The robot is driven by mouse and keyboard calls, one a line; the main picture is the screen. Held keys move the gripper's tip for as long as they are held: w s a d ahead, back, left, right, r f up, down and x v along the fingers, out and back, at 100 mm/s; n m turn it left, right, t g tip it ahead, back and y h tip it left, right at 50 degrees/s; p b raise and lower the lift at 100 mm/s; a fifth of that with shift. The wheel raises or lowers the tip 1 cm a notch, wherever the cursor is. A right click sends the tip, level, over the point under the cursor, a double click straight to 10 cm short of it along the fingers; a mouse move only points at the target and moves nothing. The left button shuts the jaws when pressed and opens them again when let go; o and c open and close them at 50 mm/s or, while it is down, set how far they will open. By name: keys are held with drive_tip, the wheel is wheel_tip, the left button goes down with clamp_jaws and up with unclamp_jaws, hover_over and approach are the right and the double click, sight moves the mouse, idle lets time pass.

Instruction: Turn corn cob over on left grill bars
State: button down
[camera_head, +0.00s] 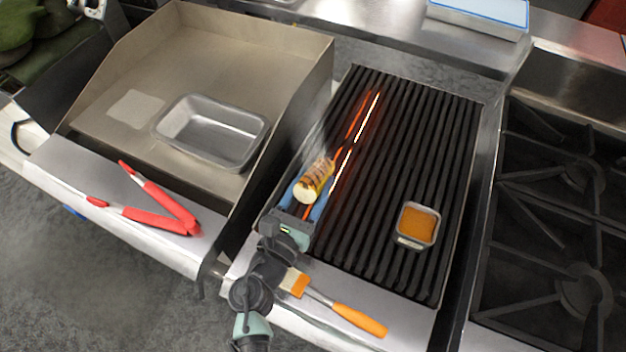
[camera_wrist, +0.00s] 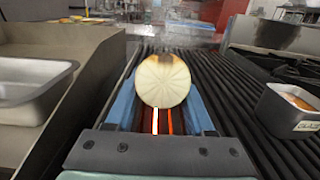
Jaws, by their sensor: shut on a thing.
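The corn cob (camera_head: 314,181) is over the left part of the grill bars (camera_head: 405,140), with a browned, charred side showing on top. Its pale cut end (camera_wrist: 162,80) faces the wrist camera, with a dark browned upper edge. My gripper (camera_head: 306,196) is at the near end of the cob, its blue fingers on either side. In the wrist view the fingers (camera_wrist: 162,100) are shut on the cob. Glowing orange heat shows between the bars beneath and beyond it. Whether the cob touches the bars is hard to tell.
A small metal pan of orange sauce (camera_head: 418,224) stands on the right grill bars. A brush with an orange handle (camera_head: 358,319) lies on the front ledge. Red tongs (camera_head: 155,205) and an empty metal tray (camera_head: 212,132) are left, beyond the griddle's side wall (camera_head: 290,115).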

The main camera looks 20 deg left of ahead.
drive_tip(key=shift+f, duration=0.55)
drive_tip(key=shift+c, duration=0.9)
unclamp_jaws()
drive_tip(key=shift+s+a+r+p, duration=0.15)
drive_tip(key=shift+s+p, duration=0.1)
drive_tip(key=shift+s, duration=2.25)
drive_tip(key=shift+s+r+p, duration=0.1)
drive_tip(key=shift+s+p, duration=0.15)
drive_tip(key=shift+s, duration=2.25)
